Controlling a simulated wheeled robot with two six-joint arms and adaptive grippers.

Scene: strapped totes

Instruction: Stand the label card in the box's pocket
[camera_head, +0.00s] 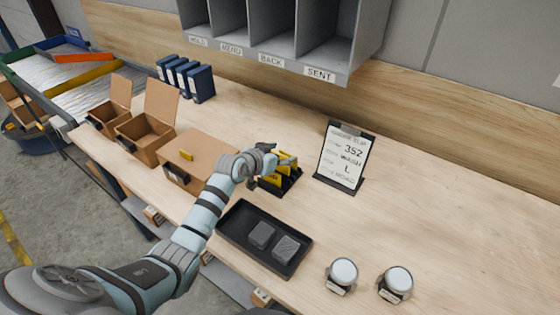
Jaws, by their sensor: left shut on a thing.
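My left gripper (264,166) is at the left side of a black card rack (283,186) that holds yellow label cards (287,165). It is shut on a yellow label card, mostly hidden by the fingers. I cannot tell whether that card is clear of the rack. A closed brown cardboard box (210,148) lies left of the gripper, behind my forearm. My right gripper is out of view.
Two open boxes (148,133) (104,114) stand at the left. A black tray (262,262) with two grey blocks lies in front. An order stand (345,158) and two jars (342,275) (396,284) are to the right. Blue binders (186,78) stand behind. The table's right side is clear.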

